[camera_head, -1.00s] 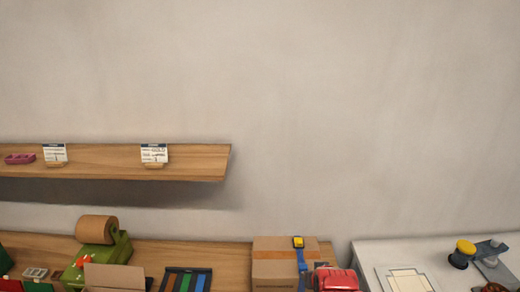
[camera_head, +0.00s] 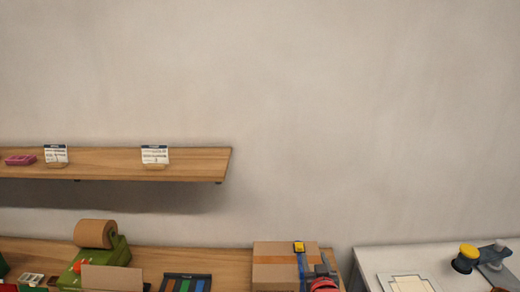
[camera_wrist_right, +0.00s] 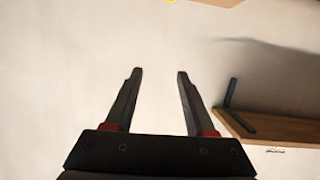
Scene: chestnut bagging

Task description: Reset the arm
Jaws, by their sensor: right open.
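My right gripper (camera_head: 323,266) shows at the bottom edge of the head view, in front of the cardboard box, as grey fingers above a red part. In the right wrist view its two dark fingers (camera_wrist_right: 159,74) are spread apart with nothing between them, against the pale wall. My left gripper is in neither view.
Left are a green tape dispenser (camera_head: 116,254) and a black tray (camera_head: 186,283). A wall shelf (camera_head: 110,163) hangs above. A white table (camera_head: 390,258) is at right.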

